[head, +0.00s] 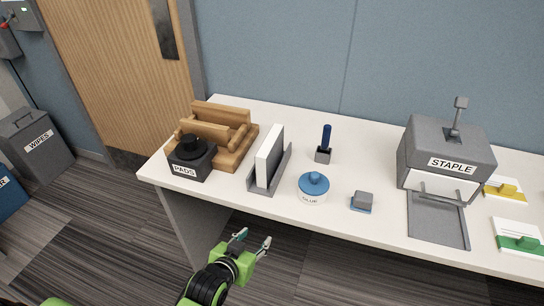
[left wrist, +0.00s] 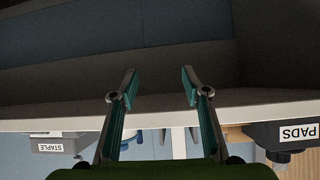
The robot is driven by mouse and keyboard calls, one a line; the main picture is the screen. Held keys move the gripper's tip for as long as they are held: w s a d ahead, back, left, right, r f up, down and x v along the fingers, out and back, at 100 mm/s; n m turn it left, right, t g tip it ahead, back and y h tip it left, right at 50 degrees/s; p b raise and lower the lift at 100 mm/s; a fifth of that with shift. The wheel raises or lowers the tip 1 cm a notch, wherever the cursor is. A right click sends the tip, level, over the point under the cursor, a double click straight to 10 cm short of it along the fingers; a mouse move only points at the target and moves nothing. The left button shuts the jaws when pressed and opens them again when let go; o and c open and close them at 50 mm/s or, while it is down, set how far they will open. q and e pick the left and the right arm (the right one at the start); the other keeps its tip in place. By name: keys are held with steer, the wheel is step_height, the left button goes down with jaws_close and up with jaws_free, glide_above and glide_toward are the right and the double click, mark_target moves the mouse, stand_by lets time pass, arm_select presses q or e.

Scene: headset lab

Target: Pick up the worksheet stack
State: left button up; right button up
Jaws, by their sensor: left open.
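The worksheet stack appears to be the white upright block (head: 269,155) in the head view. It stands on edge in a grey slotted holder (head: 263,190) on the white table, left of centre. My left gripper (head: 252,243) is open and empty, in front of the table's front edge and below the holder in the picture. In the left wrist view its two fingers (left wrist: 158,78) are spread with nothing between the tips, and the table edge runs behind them. My right gripper is not in view.
The white table (head: 380,150) also bears a black PADS box (head: 192,165), a wooden rack (head: 232,150), a blue-lidded glue pot (head: 313,190), a blue-handled tool (head: 326,138), a small grey block (head: 362,201) and a grey STAPLE unit (head: 445,155). Coloured-clip cards lie at right.

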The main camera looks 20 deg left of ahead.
arm_select(q)
step_height(320, 180, up, 13)
steer(key=w+a+t, duration=0.2)
steer(key=t, duration=0.5)
glide_toward(270, 139)
steer(key=shift+n, duration=0.4)
steer(key=w, duration=0.4)
steer(key=shift+w+d+f+p, duration=0.15)
steer(key=shift+w+f+p, duration=0.1)
steer(key=shift+p, duration=0.05)
steer(key=shift+w+r, duration=0.1)
steer(key=shift+w, duration=0.35)
steer(key=shift+w+d+p, duration=0.15)
steer(key=shift+w+p, duration=0.25)
steer(key=shift+w, duration=1.8)
jaws_close()
steer(key=shift+r, duration=0.1)
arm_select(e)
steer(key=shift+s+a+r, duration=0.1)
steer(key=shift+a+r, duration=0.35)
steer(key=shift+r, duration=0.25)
